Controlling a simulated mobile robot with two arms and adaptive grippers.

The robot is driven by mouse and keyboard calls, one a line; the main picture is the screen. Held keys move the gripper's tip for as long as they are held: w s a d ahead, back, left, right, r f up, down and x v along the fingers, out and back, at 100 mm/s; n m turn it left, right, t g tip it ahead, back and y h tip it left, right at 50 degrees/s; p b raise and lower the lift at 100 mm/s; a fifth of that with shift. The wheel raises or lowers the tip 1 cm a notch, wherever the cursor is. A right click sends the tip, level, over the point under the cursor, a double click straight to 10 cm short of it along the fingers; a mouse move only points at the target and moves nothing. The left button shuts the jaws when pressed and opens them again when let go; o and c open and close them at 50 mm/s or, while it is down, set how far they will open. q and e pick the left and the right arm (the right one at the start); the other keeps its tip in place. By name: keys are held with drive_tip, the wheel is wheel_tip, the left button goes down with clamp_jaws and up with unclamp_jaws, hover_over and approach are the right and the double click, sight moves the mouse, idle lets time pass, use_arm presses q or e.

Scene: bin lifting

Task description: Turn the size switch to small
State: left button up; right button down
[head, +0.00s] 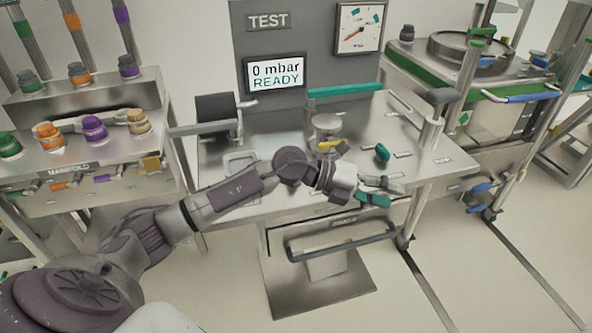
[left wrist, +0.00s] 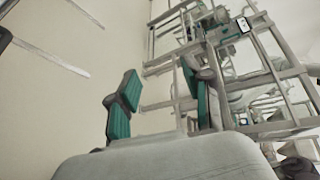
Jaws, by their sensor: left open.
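A small green knob (head: 382,152) sits on the steel bench top (head: 270,128), with small pale labels beside it. It may be the size switch, but the label text is too small to read. My left gripper (head: 390,193) is at the bench's front edge, below the knob in the head view and apart from it. It is open and empty. In the left wrist view its two green-padded fingers (left wrist: 162,100) stand apart with nothing between them. My right gripper is not in view.
A panel with a display (head: 275,74) reading "0 mbar READY" and a gauge (head: 358,28) stands behind the bench. A round metal fixture (head: 326,124) and a yellow part (head: 329,146) are left of the knob. A manifold stand (head: 75,152) is at left.

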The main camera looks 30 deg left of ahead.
use_arm(q)
drive_tip(key=s+a+r+m+g+y, duration=0.1)
drive_tip(key=a+r+y, duration=0.1)
drive_tip(key=a+y, duration=0.8)
drive_tip(key=a+r+g+y, duration=0.15)
drive_tip(key=a+y, duration=0.25)
drive_tip(key=a, duration=1.1)
drive_tip(key=shift+t, duration=0.35)
drive_tip(key=p+x, duration=0.2)
drive_tip(key=x, duration=1)
drive_tip(key=shift+w+f, duration=0.1)
drive_tip(key=shift+f, duration=0.3)
clamp_jaws()
